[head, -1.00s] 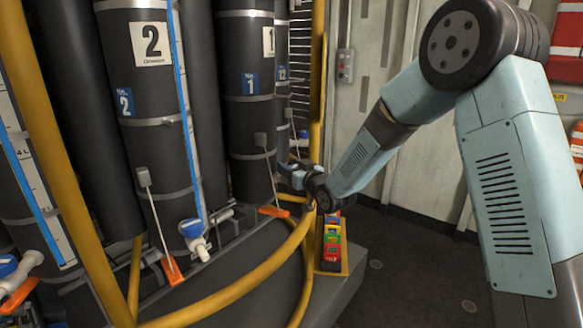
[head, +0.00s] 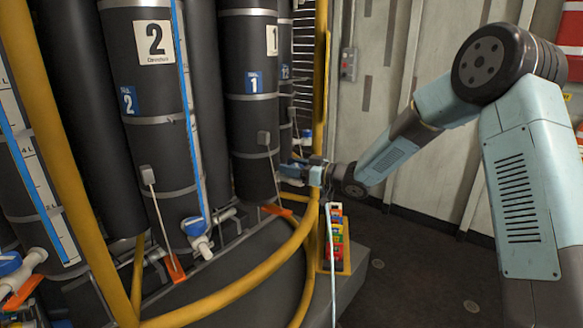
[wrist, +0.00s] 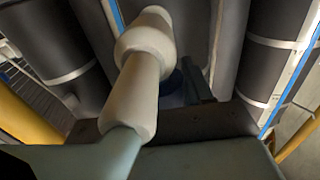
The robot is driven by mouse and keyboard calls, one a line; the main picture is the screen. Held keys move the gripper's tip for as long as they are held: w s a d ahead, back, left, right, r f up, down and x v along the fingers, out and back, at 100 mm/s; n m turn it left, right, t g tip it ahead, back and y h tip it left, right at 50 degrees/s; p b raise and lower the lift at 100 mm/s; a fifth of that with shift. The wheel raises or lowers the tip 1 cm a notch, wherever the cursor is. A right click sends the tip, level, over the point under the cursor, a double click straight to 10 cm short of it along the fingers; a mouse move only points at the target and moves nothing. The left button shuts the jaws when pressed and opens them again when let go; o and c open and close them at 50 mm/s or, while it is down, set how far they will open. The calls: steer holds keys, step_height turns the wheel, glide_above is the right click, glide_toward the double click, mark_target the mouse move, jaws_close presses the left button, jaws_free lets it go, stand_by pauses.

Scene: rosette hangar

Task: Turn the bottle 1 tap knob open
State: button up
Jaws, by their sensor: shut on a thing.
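Bottle 1 (head: 251,125) is a tall dark cylinder with a white 1 plate and a blue label. My gripper (head: 289,171) is at its lower right side in the head view and hides its tap there. In the wrist view the blue tap knob (wrist: 174,88) is dim and partly hidden behind a white fitting (wrist: 145,75). My gripper (wrist: 192,88) is shut on the knob, its jaws mostly in shadow. A pale hose (wrist: 115,150) runs from the white fitting towards the camera. How far the knob is turned cannot be seen.
Bottle 2 (head: 152,110), with its blue-knobbed tap (head: 194,227), stands left. A yellow rail (head: 245,283) curves in front. A pale hose (head: 332,265) hangs below my gripper, beside a yellow tray (head: 345,265) of coloured items. The dark floor at right is clear.

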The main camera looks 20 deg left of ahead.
steer(key=n+g, duration=0.3)
steer(key=g, duration=0.1)
steer(key=n+g+h, duration=0.1)
steer(key=n+g, duration=0.2)
steer(key=g, duration=0.2)
steer(key=shift+s+d, duration=0.15)
steer(key=shift+d, duration=0.05)
steer(key=n+g+h, duration=0.1)
steer(key=n+g, duration=0.1)
steer(key=n+g+h, duration=0.1)
steer(key=g+h, duration=0.1)
steer(key=n+g+h, duration=0.1)
steer(key=n+g, duration=0.1)
steer(key=g, duration=0.1)
steer(key=shift+s+d+n+h, duration=0.2)
steer(key=shift+s+n+h, duration=0.1)
steer(key=shift+s+h, duration=0.1)
steer(key=shift+r, duration=0.15)
steer(key=o, duration=1)
steer(key=shift+g, duration=0.3)
steer(key=shift+c, duration=0.2)
steer(key=v, duration=1.3)
steer(key=shift+w+d, duration=0.2)
steer(key=shift+w, duration=0.15)
